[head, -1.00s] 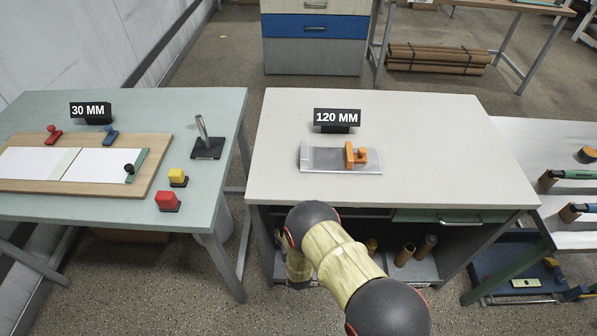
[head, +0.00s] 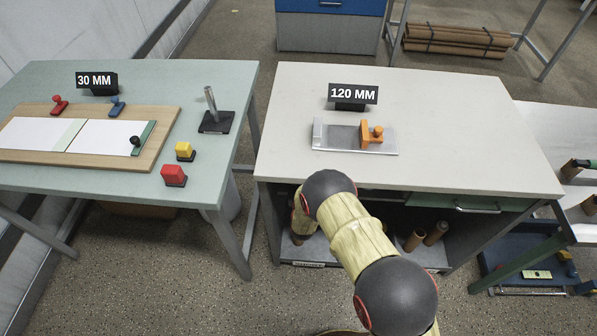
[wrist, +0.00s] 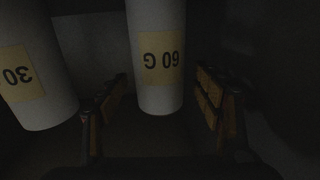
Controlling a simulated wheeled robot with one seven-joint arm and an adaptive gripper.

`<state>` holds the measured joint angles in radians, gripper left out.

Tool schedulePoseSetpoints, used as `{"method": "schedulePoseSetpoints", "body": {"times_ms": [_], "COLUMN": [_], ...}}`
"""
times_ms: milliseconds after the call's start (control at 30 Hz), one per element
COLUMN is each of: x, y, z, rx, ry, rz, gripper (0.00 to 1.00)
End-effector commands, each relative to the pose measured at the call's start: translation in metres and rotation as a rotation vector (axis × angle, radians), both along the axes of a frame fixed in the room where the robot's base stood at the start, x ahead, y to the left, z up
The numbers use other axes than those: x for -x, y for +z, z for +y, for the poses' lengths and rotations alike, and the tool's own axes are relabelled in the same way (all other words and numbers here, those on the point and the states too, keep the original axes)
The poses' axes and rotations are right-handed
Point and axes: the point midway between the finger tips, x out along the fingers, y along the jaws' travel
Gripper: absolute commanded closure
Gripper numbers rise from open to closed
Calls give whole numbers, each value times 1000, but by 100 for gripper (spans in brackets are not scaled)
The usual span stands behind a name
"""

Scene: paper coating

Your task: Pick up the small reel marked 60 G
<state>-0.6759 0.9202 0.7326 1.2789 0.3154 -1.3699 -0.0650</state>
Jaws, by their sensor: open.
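In the wrist view a pale reel with a yellow label reading 60 G (wrist: 160,88) shows upside down, between the two fingers of my gripper (wrist: 158,104). My gripper is open, with dark gaps between the reel and each finger. A second pale reel (wrist: 40,98), its label starting with 30, stands at the left, outside the left finger. In the head view my arm reaches toward the cabinet under the middle table. My gripper and the 60 G reel are hidden there.
The space around my gripper is dark and close. The white tabletop (head: 440,100) holds a 120 MM sign (head: 353,95) and a metal plate with an orange block (head: 366,137). Brown tubes (head: 436,232) stand on the shelf below, right of my arm.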

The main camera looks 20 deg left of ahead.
Motion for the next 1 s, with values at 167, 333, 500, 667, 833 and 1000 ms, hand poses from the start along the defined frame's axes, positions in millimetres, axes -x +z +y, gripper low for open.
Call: {"method": "schedulePoseSetpoints", "body": {"times_ms": [167, 333, 500, 667, 833, 1000], "x": [-12, -13, -12, -12, -12, -12], "y": [1, 2, 2, 2, 2, 2], "z": [4, 5, 5, 5, 4, 4], "rx": [0, 0, 0, 0, 0, 0], "ry": [0, 0, 0, 0, 0, 0], "rz": [-1, -1, -1, -1, -1, -1], "gripper": [34, 34, 41, 50, 60, 70]}}
